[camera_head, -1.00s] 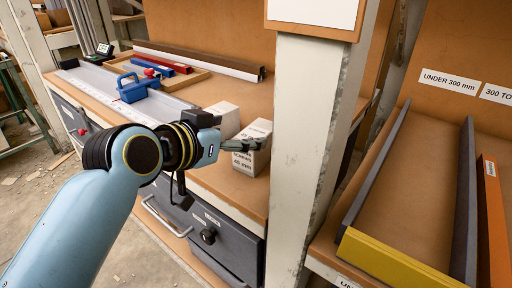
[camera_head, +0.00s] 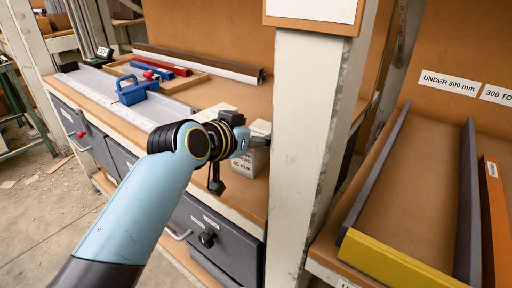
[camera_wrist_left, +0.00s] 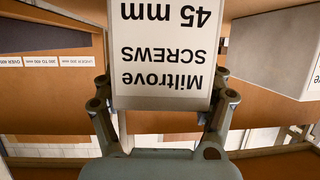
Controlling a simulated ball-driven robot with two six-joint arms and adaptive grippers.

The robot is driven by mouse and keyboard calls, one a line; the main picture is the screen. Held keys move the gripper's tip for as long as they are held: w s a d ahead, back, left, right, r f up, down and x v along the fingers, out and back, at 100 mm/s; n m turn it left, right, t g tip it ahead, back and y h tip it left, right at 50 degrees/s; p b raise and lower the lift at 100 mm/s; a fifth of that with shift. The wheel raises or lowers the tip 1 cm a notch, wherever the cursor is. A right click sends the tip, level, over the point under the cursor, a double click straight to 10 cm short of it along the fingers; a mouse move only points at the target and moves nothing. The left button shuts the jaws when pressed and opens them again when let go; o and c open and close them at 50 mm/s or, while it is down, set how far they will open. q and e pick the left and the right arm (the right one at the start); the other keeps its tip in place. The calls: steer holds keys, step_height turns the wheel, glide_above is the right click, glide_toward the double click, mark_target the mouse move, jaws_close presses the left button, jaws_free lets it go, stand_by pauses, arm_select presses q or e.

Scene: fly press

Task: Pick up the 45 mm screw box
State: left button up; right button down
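The 45 mm screw box (camera_head: 260,128) is a white carton with a dark printed label, standing on the brown bench top beside the white post. In the left wrist view its label (camera_wrist_left: 165,55) shows upside down and reads "Miltrove SCREWS 45 mm". My left gripper (camera_head: 250,143) is at the box and covers part of it in the head view. In the left wrist view its fingers (camera_wrist_left: 162,88) lie along both sides of the box, very close to it or touching. Whether they press on it cannot be told. My right gripper is not in view.
A second pale box (camera_head: 212,112) stands just left of the screw box, partly behind my arm; it also shows in the left wrist view (camera_wrist_left: 272,48). The white post (camera_head: 308,150) rises close on the right. A blue tool (camera_head: 135,90) lies farther left on the bench.

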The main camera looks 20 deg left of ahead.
arm_select(q)
steer(key=c, duration=1.4)
steer(key=shift+r, duration=0.15)
